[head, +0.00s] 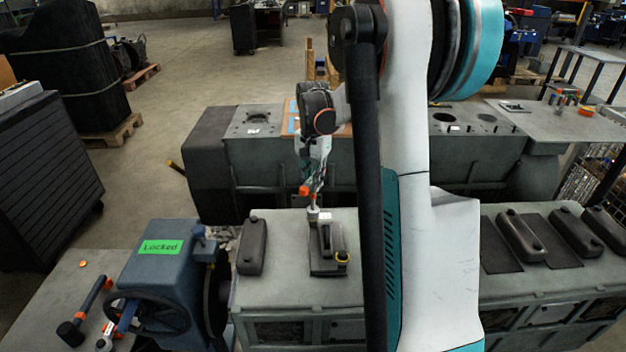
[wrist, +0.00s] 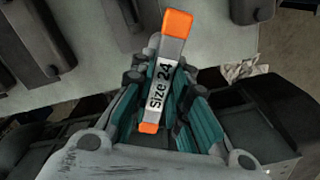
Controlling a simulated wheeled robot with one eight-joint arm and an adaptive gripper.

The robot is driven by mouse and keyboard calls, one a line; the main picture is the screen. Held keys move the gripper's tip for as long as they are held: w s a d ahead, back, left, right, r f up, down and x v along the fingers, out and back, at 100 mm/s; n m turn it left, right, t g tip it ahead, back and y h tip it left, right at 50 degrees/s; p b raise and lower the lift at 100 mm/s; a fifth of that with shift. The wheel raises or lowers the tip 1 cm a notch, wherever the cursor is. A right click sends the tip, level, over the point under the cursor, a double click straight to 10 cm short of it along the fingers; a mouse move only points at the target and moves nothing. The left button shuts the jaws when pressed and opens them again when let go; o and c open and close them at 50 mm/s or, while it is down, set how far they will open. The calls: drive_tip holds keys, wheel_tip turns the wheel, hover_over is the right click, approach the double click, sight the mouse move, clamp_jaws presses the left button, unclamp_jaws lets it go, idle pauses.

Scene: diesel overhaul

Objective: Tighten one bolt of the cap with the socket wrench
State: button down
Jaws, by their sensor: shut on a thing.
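A dark cap (head: 328,240) stands on the engine block right under the wrench.
The engine block (head: 285,290) carries another dark cover (head: 251,246) to the left and several more at the right, one of them here (head: 521,237). A blue fixture with a green "Locked" sign (head: 161,247) and a handwheel stands at left. A hammer (head: 84,312) lies beside it.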

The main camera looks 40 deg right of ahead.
drive_tip(key=m, duration=0.9)
drive_tip(key=shift+m, duration=0.3)
